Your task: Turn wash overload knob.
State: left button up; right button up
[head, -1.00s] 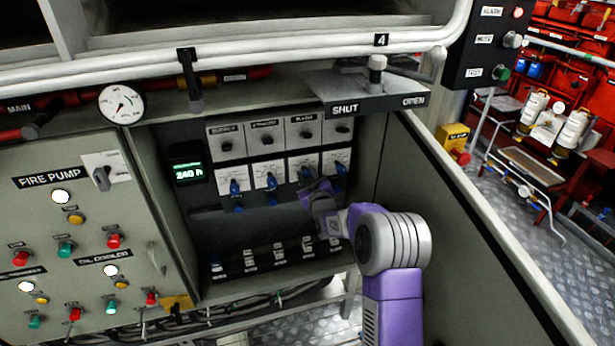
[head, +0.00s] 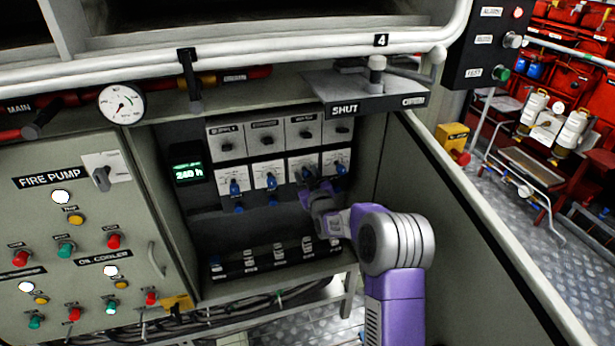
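An open cabinet holds a panel with a top row of black knobs (head: 266,141) under small labels. Below it is a row of blue-handled knobs (head: 271,181) on white dial plates, with a few smaller blue knobs (head: 239,208) underneath. The labels are too small to read surely, so I cannot tell which is the wash overload knob. My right gripper (head: 318,192) is inside the cabinet, just below the two right-hand blue knobs (head: 340,168). Its fingers are small and dark against the panel; I cannot tell whether they touch anything or are open. My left gripper is out of view.
A green display (head: 187,172) is left of the knobs. A row of switches (head: 279,256) lies along the cabinet's bottom. The open cabinet door (head: 450,230) stands to the right of my arm. A SHUT/OPEN lever plate (head: 365,104) overhangs above. The fire pump panel (head: 70,225) is left.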

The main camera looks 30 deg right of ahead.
jog(key=shift+o, duration=0.5)
jog(key=shift+s, duration=0.2)
jog(key=p+v, duration=0.1)
jog(key=v, duration=0.6)
